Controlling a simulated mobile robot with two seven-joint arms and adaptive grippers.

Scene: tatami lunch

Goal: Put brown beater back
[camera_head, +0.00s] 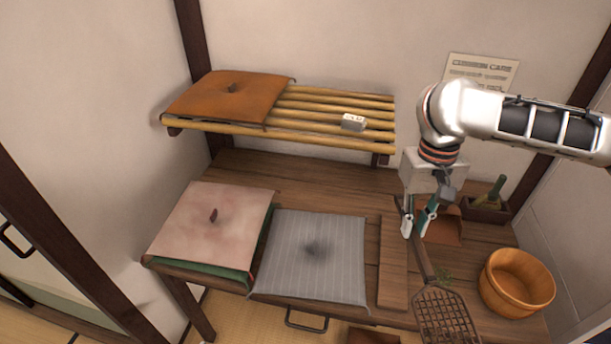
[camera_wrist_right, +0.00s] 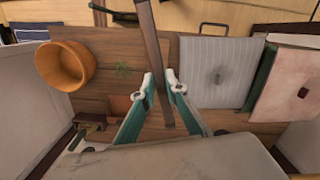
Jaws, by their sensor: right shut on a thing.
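The brown beater (camera_head: 446,318) has a lattice head and a long handle. In the head view its head hangs at the lower right, over the table's front edge. My right gripper (camera_head: 414,228) is shut on the handle above the right part of the table. In the right wrist view the beater's dark handle (camera_wrist_right: 152,38) runs between the fingertips of the right gripper (camera_wrist_right: 162,84), and the lattice head is out of frame. My left gripper is in neither view.
A wooden bucket (camera_head: 516,282), a brown dustpan (camera_head: 447,227) and a small box (camera_head: 484,211) holding a green-handled thing stand at the right. A narrow board (camera_head: 393,270) lies beside a grey cushion (camera_head: 311,275). A pink cushion (camera_head: 210,225) lies left, below a slatted shelf (camera_head: 320,104).

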